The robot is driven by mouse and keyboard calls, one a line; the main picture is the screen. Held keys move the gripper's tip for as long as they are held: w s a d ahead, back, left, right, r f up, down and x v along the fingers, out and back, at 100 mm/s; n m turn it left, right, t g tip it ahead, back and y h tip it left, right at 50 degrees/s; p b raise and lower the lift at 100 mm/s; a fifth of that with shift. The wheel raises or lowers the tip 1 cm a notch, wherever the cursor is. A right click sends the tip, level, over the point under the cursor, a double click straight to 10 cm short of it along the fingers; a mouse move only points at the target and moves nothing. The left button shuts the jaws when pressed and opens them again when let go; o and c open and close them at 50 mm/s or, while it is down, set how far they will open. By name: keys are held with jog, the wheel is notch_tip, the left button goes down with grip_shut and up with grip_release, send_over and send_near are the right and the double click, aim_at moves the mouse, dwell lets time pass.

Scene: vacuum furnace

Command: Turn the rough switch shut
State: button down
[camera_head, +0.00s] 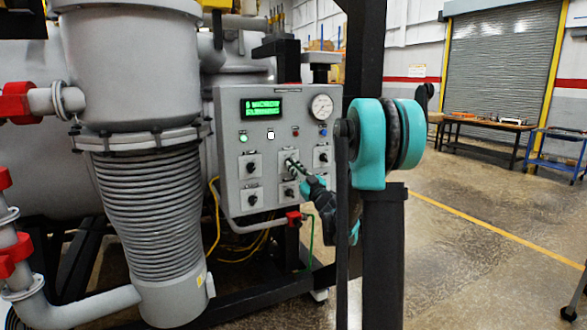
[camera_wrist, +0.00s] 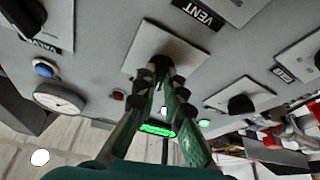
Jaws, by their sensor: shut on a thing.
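A grey control panel (camera_head: 233,120) carries two rows of black rotary switches on pale plates. My gripper (camera_head: 291,166) reaches the upper middle switch from the front right. In the wrist view, my gripper's two ridged fingers (camera_wrist: 166,82) are shut on the black knob of that switch, in front of its pale plate (camera_wrist: 143,45). The fingers hide most of the knob, so I cannot tell its angle. A "VENT" label (camera_wrist: 199,13) shows beside that plate. I cannot read the word "rough" on any label.
Neighbouring switches sit close by, such as the upper left one (camera_head: 252,167) and upper right one (camera_head: 322,157). A green display (camera_head: 262,107), a round gauge (camera_head: 321,107) and small buttons are above them. A bellows column (camera_head: 150,200) stands left. Open floor (camera_head: 470,220) lies right.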

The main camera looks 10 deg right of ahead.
jog(key=shift+d+n+g+y, duration=0.1)
jog(key=shift+n+g+y, duration=0.45)
jog(key=shift+n, duration=1.55)
jog(key=c, duration=1.6)
grip_release()
jog(key=v, duration=1.2)
